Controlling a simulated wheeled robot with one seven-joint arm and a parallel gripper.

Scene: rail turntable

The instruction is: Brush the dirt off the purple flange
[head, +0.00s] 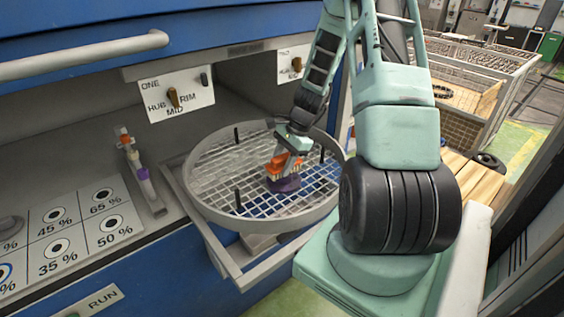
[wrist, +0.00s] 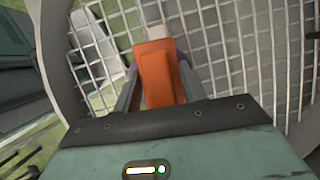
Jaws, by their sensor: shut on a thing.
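The purple flange (head: 284,185) lies on the wire mesh of the round turntable basket (head: 212,205). In the wrist view only slivers of purple show behind the brush. My gripper (head: 291,152) is shut on an orange brush (head: 287,164) and holds it upright over the flange. The brush's pale bristles point down and appear to be at the flange's top, though I cannot tell for sure that they touch. In the wrist view the orange brush (wrist: 160,72) sits between the two fingers. Dirt on the flange is too small or hidden to make out.
Black posts (head: 238,200) stand up from the mesh around the flange. A selector panel (head: 176,95) marked HUB, MID and RIM is on the wall behind. A rack with a small bottle (head: 146,182) stands left of the basket. A percentage board (head: 75,232) lies at the lower left.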

